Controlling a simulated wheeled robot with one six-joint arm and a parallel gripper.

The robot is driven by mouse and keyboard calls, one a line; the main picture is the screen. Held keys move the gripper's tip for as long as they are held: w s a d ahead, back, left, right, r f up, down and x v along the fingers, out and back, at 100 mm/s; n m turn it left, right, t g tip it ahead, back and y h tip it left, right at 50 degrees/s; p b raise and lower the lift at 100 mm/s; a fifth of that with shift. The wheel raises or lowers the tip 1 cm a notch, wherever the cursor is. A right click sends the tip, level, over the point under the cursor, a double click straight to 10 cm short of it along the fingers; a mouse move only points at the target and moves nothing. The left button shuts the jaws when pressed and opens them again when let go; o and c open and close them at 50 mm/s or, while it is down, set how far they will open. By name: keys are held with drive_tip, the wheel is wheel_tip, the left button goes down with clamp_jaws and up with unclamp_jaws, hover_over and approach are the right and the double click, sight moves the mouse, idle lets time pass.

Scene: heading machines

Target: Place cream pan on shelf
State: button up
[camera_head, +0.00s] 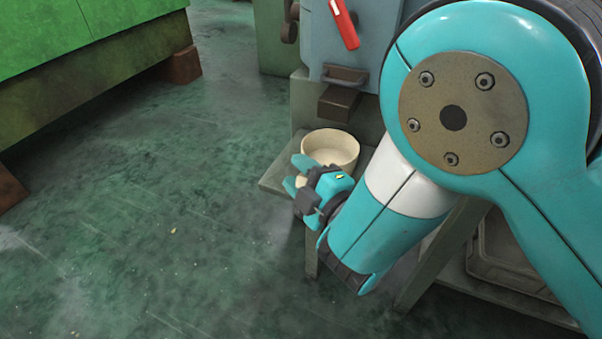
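The cream pan (331,146) is a round, open-topped vessel in the head view, upright on the grey-green shelf (272,181) of a machine. My gripper (298,172) is at the near left side of the pan, with teal fingertips close to its wall. The gripper and wrist cover the pan's lower front. I cannot tell whether the fingers touch the pan, or how far apart they are. Most of the shelf's right part is hidden behind the pan and my arm.
A blue-grey machine (362,50) with a red handle (345,24) and a dark spout (338,103) rises behind the pan. A grey tray (508,262) lies low at right. A green machine (95,50) stands at upper left. The floor (140,220) at left is clear.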

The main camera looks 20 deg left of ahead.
drive_tip(key=shift+o, duration=0.7)
drive_tip(key=shift+r, duration=0.15)
drive_tip(key=shift+s+d+f+b, duration=0.2)
drive_tip(key=shift+d+b, duration=0.15)
drive_tip(key=shift+b, duration=0.3)
drive_tip(key=v, duration=1.1)
drive_tip(key=shift+r+b, duration=0.2)
drive_tip(key=shift+b, duration=0.15)
drive_tip(key=shift+d, duration=0.15)
